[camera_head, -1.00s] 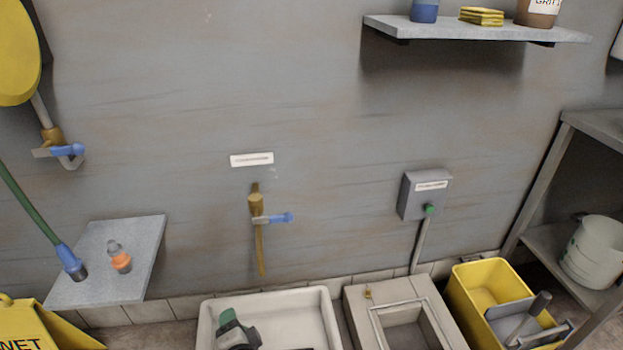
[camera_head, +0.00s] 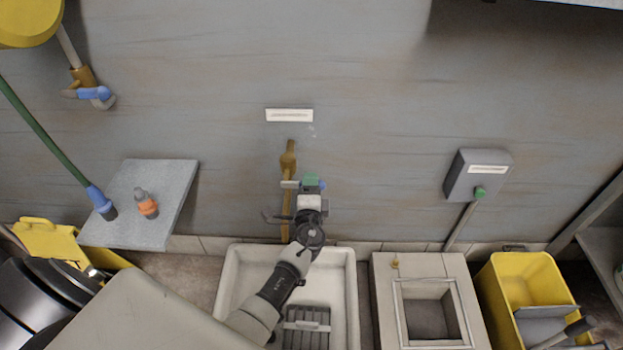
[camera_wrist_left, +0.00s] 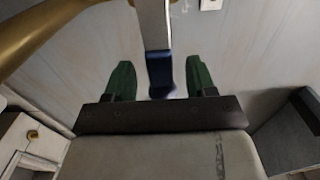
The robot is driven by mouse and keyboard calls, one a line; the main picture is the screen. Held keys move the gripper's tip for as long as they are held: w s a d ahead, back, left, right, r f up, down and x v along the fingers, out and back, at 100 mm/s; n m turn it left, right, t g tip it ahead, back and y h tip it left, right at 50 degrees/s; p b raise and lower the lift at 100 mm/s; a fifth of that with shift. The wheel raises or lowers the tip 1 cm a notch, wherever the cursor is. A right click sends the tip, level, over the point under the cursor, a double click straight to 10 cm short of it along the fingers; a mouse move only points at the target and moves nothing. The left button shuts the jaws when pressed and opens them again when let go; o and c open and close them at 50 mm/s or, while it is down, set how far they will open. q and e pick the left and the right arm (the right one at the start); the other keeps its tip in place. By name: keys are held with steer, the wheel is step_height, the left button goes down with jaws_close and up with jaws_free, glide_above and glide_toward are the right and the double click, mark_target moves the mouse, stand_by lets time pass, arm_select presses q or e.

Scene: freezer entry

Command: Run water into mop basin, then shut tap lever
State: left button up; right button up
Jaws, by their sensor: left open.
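The brass tap (camera_head: 288,160) is on the wall above the white mop basin (camera_head: 351,290). Its pipe runs down towards the basin, and I see no water. My left gripper (camera_head: 312,182) is at the tap lever, hiding much of it in the head view. In the left wrist view the gripper (camera_wrist_left: 160,78) is open, with the grey lever (camera_wrist_left: 154,28) and its blue end between the two green fingers. Gaps show on both sides of the lever. A dark slatted grate (camera_head: 306,328) lies in the basin, partly behind my arm. My right gripper is out of view.
A grey switch box (camera_head: 477,175) with a green button is on the wall at right. A framed sink (camera_head: 433,320) and a yellow bucket (camera_head: 520,280) stand right of the basin. A small shelf (camera_head: 165,185) with an orange-banded bottle (camera_head: 147,204) is at left.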

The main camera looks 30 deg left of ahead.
arm_select(q)
steer(key=shift+x, duration=1.45)
steer(key=shift+c, duration=0.5)
jaws_close()
